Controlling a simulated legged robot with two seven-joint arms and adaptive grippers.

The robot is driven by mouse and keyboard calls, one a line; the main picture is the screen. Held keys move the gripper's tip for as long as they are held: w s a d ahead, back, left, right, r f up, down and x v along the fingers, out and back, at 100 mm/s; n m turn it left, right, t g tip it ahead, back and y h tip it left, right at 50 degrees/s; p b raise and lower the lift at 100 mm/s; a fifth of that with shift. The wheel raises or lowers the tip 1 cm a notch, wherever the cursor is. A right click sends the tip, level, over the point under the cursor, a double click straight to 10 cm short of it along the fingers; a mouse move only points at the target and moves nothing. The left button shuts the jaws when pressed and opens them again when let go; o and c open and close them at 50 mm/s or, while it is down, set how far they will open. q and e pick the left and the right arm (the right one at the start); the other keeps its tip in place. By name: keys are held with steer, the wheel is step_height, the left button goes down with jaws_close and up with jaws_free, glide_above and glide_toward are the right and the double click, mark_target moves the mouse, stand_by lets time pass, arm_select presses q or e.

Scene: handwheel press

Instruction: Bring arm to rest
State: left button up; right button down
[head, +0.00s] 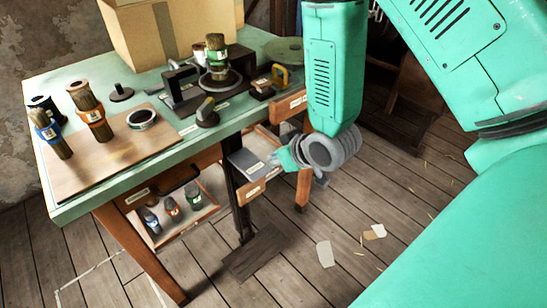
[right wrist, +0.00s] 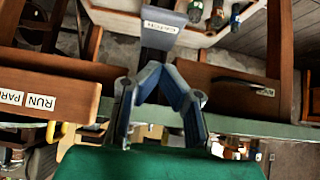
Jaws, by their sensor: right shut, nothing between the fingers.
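My right arm (head: 335,75) is teal and hangs down in front of the workbench in the head view. Its gripper (head: 273,161) points left, beside the small grey labelled tray under the bench top. In the right wrist view the gripper's (right wrist: 153,67) two fingers meet at their tips, with nothing between them. A grey labelled part (right wrist: 160,25) shows just beyond the tips; I cannot tell whether they touch it. My left gripper is not in view.
The green workbench (head: 75,201) holds a wooden board (head: 100,172) with brush-topped cylinders, a small press (head: 190,92) and a cardboard box (head: 165,40). An open drawer (head: 185,235) holds several small cylinders. Plank floor (head: 360,215) to the right is mostly clear, with paper scraps.

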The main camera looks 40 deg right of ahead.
stand_by(0.6)
steer(key=s+a+f+g, duration=0.2)
steer(key=s+f+g, duration=0.2)
steer(key=s+f, duration=0.4)
steer(key=s+a+f+g, duration=0.2)
steer(key=s+f, duration=0.6)
steer(key=s, duration=0.8)
steer(key=shift+g+h, duration=0.3)
steer(key=shift+g, duration=0.9)
